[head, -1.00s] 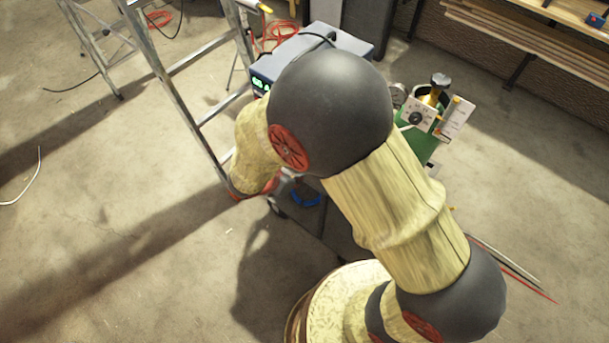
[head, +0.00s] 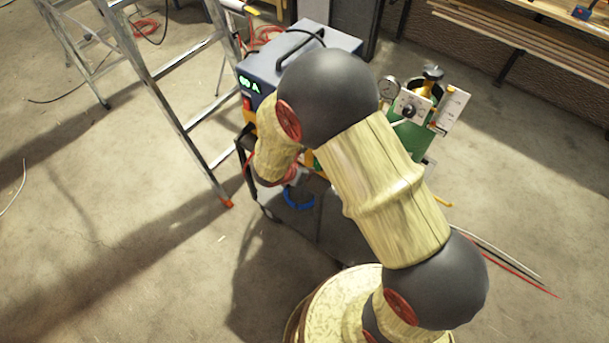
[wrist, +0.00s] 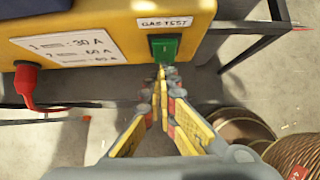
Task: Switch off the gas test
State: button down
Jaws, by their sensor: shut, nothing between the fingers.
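The green gas test switch (wrist: 165,46) sits on the yellow panel (wrist: 115,30) in the wrist view, under a white "GAS TEST" label (wrist: 165,22). I cannot tell which way it is tipped. My gripper (wrist: 163,74) is shut and empty, its tips just below the switch in the picture; whether they touch it is unclear. In the head view the blue-grey machine (head: 262,70) shows a lit green display and a red switch (head: 247,102).
A red plug and cable (wrist: 28,88) hang from the panel's left. A green gas bottle (head: 412,134) with a gauge and regulator stands right of the machine. A stepladder (head: 165,85) stands close on the left. Cable coils (wrist: 240,130) lie at lower right in the wrist view. Front left floor is clear.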

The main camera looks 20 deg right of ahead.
jog(key=shift+w+d+f+b, duration=0.1)
jog(key=shift+f+b, duration=0.2)
jog(key=shift+b, duration=0.55)
jog(key=shift+w+d+t+h+b, duration=0.15)
jog(key=shift+t+h+b, duration=0.15)
jog(key=shift+h+b, duration=0.15)
jog(key=shift+r, duration=0.25)
jog(key=shift+r+p, duration=0.75)
jog(key=shift+f, duration=0.1)
